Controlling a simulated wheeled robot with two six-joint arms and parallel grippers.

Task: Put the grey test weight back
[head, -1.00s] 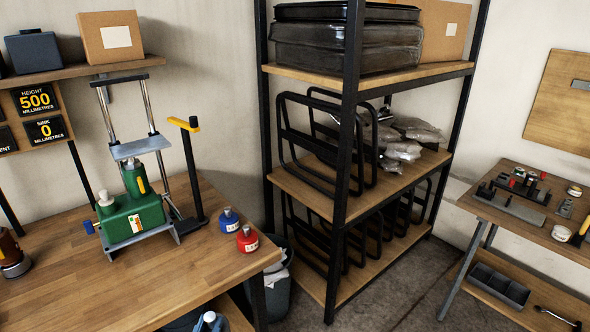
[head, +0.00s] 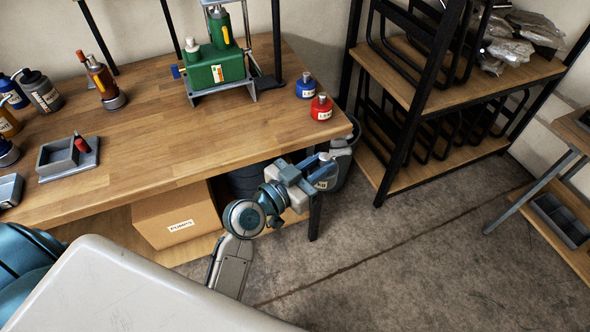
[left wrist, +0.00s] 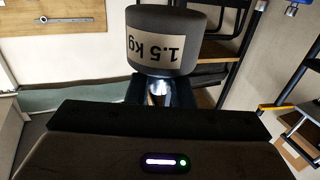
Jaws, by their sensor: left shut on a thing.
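The grey test weight (left wrist: 166,18) is a short dark grey cylinder with a pale label reading 1.5 kg. It fills the top middle of the left wrist view, its label upside down. My left gripper (left wrist: 163,88) is shut on it, its fingers partly hidden behind the weight. In the head view my left gripper (head: 312,170) is out past the front right corner of the workbench (head: 170,135), over the floor side. My right gripper is not in view.
A red bottle (head: 321,107) and a blue bottle (head: 306,86) stand near the bench's right end. A green pump (head: 215,68) stands behind. A dark bin (head: 343,152) is beside the bench leg. A rack (head: 410,80) stands right. The floor (head: 400,255) between is open.

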